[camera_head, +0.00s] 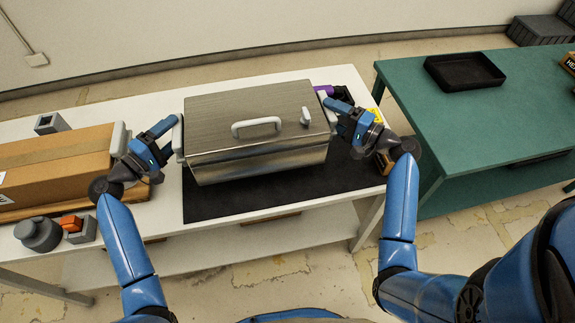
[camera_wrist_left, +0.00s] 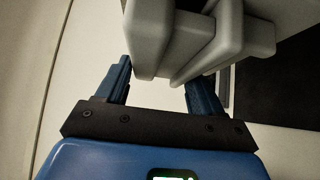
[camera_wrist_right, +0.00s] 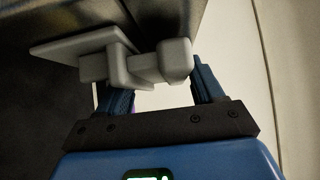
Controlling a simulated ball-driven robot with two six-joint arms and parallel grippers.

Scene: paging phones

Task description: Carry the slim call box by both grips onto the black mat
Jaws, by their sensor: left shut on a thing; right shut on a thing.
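The call box (camera_head: 258,155) is a wide brushed-metal box with a pale handle and a small pale knob on its lid. It is over the black mat (camera_head: 240,205); I cannot tell whether its base touches it. My left gripper (camera_head: 172,124) is shut on the pale left grip (camera_head: 177,140), which also shows between the fingers in the left wrist view (camera_wrist_left: 170,40). My right gripper (camera_head: 338,103) is shut on the right grip (camera_head: 324,101), seen close in the right wrist view (camera_wrist_right: 145,65). The box hides the back of the mat.
A cardboard box (camera_head: 65,168) lies on the white table's left, with a grey round item (camera_head: 38,235) and an orange item (camera_head: 71,223) in front. A purple item (camera_head: 324,90) is behind the right grip. A green table (camera_head: 470,130) with a black tray (camera_head: 465,72) stands right.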

